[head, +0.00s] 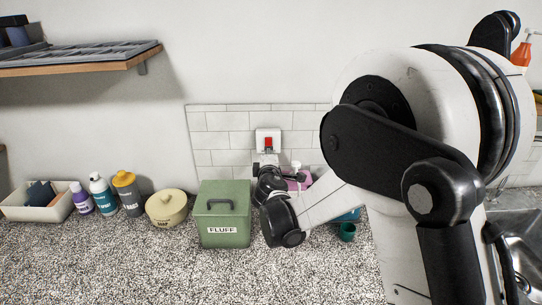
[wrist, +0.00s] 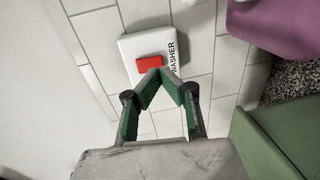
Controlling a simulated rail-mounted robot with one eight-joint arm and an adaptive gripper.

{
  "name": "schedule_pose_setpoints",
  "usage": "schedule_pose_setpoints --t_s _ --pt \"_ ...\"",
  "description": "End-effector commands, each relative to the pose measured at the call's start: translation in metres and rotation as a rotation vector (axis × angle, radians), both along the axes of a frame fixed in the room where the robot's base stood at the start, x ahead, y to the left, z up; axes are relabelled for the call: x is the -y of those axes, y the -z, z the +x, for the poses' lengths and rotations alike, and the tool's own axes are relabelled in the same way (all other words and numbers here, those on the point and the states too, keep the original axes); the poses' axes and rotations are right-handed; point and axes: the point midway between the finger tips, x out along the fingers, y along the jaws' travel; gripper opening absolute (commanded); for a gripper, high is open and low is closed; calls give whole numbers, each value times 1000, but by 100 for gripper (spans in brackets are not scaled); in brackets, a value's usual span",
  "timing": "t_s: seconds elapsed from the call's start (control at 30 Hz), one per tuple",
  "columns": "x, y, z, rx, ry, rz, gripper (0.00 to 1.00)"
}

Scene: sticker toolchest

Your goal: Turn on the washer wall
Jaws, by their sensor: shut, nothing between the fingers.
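The washer switch is a white plate on the tiled wall with a red rocker (head: 268,142), seen in the middle of the head view. In the wrist view the plate (wrist: 135,49) reads "WASHER" and its red rocker (wrist: 148,64) shows clearly. My gripper (wrist: 160,78) is shut and empty, its green-padded fingers meeting at a point. The fingertips overlap the rocker's lower edge in the wrist view; I cannot tell whether they touch it. In the head view my gripper (head: 266,160) is just below the plate.
A green FLUFF box (head: 223,213) stands on the speckled counter below and left of the switch. A purple item (head: 298,181) is to the right, partly hidden by my arm. A tan pot (head: 166,207) and several bottles stand farther left. A shelf (head: 85,65) hangs upper left.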

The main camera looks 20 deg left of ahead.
Motion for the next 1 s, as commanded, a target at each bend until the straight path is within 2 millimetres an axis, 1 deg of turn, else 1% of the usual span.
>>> schedule_pose_setpoints --t_s 0.03,0.1,0.3,0.73,0.93,1.0 --pt "-2 -1 7 0 1 1 0" --pt "-5 0 14 0 0 1 0" --pt "-9 3 26 0 0 -1 0" --pt "-10 4 28 0 0 0 0" --pt "-12 10 33 0 0 0 0" --pt "-12 7 32 0 0 0 0"
